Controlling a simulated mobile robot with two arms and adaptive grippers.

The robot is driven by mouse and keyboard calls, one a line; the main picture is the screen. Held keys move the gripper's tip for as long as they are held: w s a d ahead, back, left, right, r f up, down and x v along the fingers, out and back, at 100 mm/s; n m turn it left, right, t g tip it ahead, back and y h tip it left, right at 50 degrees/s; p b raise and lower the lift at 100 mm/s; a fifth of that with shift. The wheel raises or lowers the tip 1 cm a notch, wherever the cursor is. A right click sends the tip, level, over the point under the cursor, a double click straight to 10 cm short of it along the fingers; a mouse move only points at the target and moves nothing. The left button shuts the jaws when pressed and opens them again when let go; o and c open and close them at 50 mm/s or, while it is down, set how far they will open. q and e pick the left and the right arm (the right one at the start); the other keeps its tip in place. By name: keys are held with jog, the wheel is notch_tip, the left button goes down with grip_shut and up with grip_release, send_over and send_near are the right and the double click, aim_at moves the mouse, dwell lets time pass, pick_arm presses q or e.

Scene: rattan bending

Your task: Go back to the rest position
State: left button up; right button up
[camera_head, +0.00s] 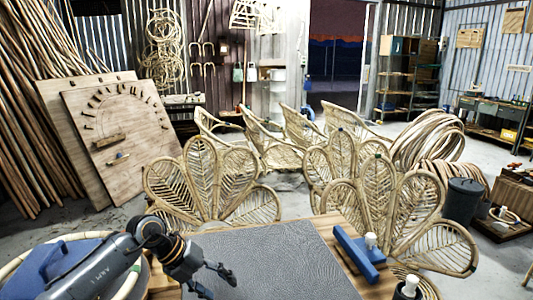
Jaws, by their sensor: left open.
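My left gripper (217,284) is at the bottom, left of the middle, with its arm coming in from the left. Its dark fingers are spread apart with nothing between them. It hangs over the left edge of the dark grey textured mat (280,258) on the wooden table. My right gripper is not in view.
A blue tool (357,252) lies at the mat's right edge, beside a white-topped black piece (408,288). A blue object (50,268) lies at the lower left. Rattan chairs (205,180) stand just behind the table. A wooden board (115,125) leans at the left.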

pick_arm(q)
jog(key=s+d+r+h, duration=0.3)
jog(key=d+h, duration=0.3)
jog(key=d, duration=0.4)
notch_tip(320, 180, up, 9)
jog(key=d+n+t+h, duration=0.3)
jog(key=n+t+h, duration=0.2)
jog(key=n+t, duration=0.25)
jog(key=a+f+n+t+y, duration=0.2)
jog(key=a+n+t+y, duration=0.85)
jog(key=n, duration=0.35)
jog(key=s+a+f+n+g+y, duration=0.55)
jog(key=a+f+n+y, duration=0.35)
jog(key=f, duration=0.4)
jog(key=s+a+f+n+g+h, duration=0.1)
jog(key=s+f+g, duration=0.5)
jog(key=s, duration=0.6)
jog(key=s+a+f+n+g+h, duration=0.1)
jog(key=s+f+g, duration=0.4)
jog(key=s+f, duration=0.8)
jog(key=f, duration=1.9)
jog(key=s+a+f+g, duration=0.2)
jog(key=s+a+f, duration=0.1)
jog(key=s+f, duration=1.4)
jog(key=shift+s+f+y, duration=0.15)
jog(key=shift+f+y, duration=0.15)
jog(key=shift+y, duration=0.05)
